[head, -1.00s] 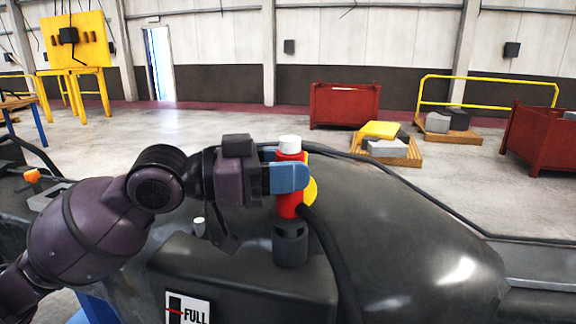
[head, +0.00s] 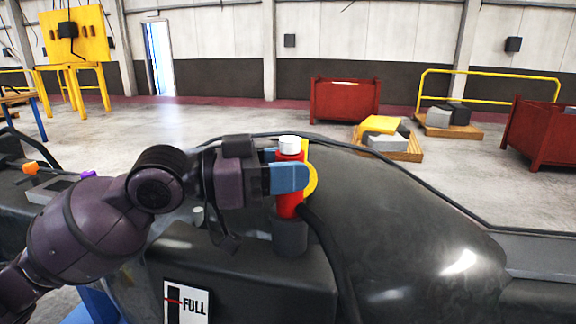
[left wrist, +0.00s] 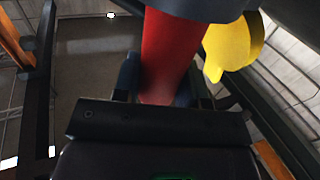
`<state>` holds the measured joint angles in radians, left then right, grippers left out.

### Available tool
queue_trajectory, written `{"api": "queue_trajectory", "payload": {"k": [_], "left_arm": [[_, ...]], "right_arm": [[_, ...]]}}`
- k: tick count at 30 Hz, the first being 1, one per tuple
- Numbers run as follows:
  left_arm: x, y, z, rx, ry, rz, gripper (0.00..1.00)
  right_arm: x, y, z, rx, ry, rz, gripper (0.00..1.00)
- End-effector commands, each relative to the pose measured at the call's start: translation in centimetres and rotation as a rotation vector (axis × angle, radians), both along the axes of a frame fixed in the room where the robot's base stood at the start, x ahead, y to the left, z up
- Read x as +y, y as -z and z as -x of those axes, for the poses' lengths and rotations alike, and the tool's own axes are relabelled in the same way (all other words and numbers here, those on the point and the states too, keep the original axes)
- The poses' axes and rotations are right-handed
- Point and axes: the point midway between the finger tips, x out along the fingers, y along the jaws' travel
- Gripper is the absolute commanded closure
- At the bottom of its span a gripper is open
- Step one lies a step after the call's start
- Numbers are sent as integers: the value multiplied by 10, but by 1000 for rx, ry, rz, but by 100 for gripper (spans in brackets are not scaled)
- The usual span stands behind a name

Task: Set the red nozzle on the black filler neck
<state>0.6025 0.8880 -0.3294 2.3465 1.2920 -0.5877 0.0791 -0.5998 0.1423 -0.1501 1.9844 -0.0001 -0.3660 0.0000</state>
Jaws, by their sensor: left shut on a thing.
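The red nozzle (head: 288,202) is upright, with a white cap on top, a yellow part on its right side and a black hose trailing from its lower right. My left gripper (head: 287,179) is shut on its upper body with blue fingers. The nozzle's lower end meets the top of the black filler neck (head: 290,238) in the head view; I cannot tell whether it rests on the neck or sits just in front of its rim. My right gripper is out of view.
The black hose runs down over the casting to the right of the neck. Red bins (head: 345,100) and pallets stand far back on open floor.

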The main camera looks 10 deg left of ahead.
Motion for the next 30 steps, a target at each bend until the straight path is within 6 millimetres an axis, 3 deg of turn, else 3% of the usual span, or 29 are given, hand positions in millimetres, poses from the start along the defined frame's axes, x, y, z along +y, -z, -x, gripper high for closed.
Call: {"api": "queue_trajectory", "payload": {"k": [1, 2, 7, 19, 30], "left_arm": [[0, 1, 0, -2, 0, 1, 79], [0, 0, 0, -2, 0, 1, 59], [0, 0, 0, -1, 0, 1, 33], [2, 2, 0, 1, -1, -2, 32], [46, 5, 19, 4, -4, -4, 32]], "right_arm": [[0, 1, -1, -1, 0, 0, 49], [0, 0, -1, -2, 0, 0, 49], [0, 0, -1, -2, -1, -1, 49], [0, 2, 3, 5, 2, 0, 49], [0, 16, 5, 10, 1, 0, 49]]}}
